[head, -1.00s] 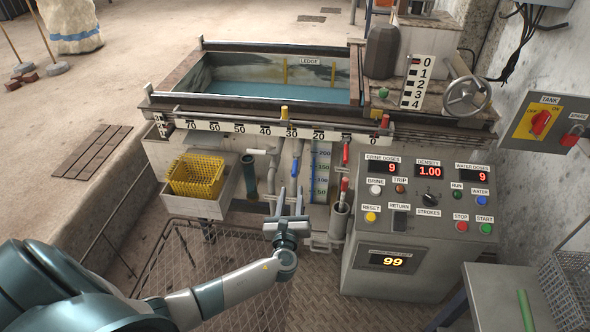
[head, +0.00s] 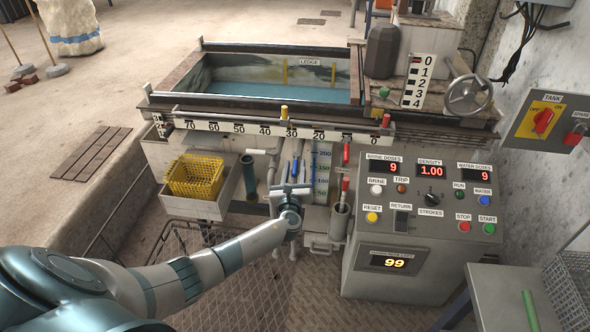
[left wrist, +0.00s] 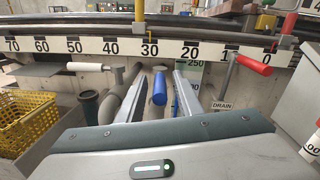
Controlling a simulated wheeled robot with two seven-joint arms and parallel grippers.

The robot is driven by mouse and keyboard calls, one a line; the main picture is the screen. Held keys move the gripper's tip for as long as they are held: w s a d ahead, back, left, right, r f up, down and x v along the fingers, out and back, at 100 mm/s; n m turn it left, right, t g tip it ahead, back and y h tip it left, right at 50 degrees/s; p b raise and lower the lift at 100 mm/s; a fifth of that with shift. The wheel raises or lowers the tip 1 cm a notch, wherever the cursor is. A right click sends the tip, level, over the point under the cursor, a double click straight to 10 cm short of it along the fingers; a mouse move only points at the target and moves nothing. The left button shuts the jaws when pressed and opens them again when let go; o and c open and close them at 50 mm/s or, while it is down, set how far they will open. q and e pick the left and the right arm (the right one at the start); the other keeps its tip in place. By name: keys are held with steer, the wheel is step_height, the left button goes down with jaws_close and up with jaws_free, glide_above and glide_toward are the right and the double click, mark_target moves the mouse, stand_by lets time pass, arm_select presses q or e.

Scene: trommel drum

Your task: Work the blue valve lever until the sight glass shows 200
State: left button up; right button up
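The blue valve lever (head: 295,168) stands at the front of the tank, left of the sight glass (head: 322,172). In the left wrist view the lever (left wrist: 160,88) shows between the two fingers of my left gripper (left wrist: 160,92), with a gap on each side. My left gripper (head: 296,174) is open; whether the lever's end is within finger reach is hard to tell. The sight glass is a pale blue strip with numbers, 200 among them; its liquid level is not clear. Part of it (left wrist: 194,68), marked 250, shows behind the right finger. My right gripper is in no view.
A red drain lever (left wrist: 253,65) is to the right of the fingers and a white-handled lever (left wrist: 88,67) to the left. A numbered rail (head: 250,129) runs above. A yellow basket (head: 195,175) stands left, the control panel (head: 425,200) right.

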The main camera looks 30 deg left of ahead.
arm_select(q)
jaws_close()
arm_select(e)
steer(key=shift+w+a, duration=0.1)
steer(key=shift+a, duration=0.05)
arm_select(q)
steer(key=shift+d, duration=0.1)
steer(key=shift+w+d+g+y, duration=0.1)
steer(key=shift+g+y, duration=0.2)
steer(key=shift+y, duration=0.1)
steer(key=shift+w+d+n+g+y, duration=0.2)
steer(key=shift+d+n+g+y, duration=0.2)
steer(key=shift+n+y, duration=0.4)
steer(key=n+g+y+b, duration=0.1)
steer(key=n+g+y, duration=0.1)
steer(key=w+d+n+g+y+b, duration=0.1)
steer(key=shift+y+b, duration=0.3)
steer(key=shift+b, duration=0.05)
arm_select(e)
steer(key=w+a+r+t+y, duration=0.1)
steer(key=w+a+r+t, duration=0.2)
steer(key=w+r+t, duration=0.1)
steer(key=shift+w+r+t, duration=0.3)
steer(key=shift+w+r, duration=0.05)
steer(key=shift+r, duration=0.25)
